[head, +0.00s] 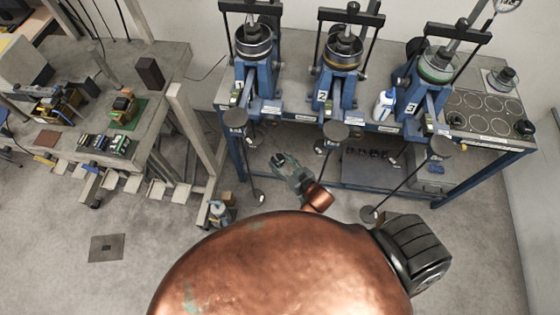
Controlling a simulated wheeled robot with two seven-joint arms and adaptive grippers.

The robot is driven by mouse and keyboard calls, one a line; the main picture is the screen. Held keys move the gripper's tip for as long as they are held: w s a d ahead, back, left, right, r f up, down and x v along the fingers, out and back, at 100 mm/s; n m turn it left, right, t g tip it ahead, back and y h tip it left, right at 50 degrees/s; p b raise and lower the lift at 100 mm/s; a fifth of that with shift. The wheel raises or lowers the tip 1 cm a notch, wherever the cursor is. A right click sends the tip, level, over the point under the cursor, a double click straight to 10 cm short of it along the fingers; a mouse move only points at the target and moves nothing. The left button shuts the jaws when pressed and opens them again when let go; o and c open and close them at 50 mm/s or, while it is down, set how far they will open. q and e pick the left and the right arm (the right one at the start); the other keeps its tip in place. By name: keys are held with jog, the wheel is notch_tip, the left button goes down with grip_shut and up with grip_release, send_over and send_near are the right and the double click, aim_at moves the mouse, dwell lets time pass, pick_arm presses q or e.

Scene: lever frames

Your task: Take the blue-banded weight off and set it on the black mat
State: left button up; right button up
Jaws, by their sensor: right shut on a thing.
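My right gripper (284,163) is the grey-green one at the end of a copper wrist, in the open space in front of the bench. It is shut on a small dark thing at its tips, too small to identify. My left gripper is not in view.
A white and blue bottle (384,105) stands between frames 2 and 3. Several dark weights (368,153) sit on the lower shelf. Thin rods slant down to round feet in front of the bench. A cluttered side table (165,70) stands left. The floor at lower left is mostly clear.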

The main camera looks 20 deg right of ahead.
jog(key=shift+s+d+r+p, duration=0.15)
jog(key=shift+s+p, duration=0.3)
jog(key=shift+s, duration=0.5)
jog(key=shift+s+d+f+p, duration=0.1)
jog(key=shift+s+d+p, duration=0.25)
jog(key=shift+s, duration=0.65)
jog(key=shift+s+d+r+p, duration=0.1)
jog(key=shift+s+p, duration=0.4)
jog(key=shift+s, duration=0.45)
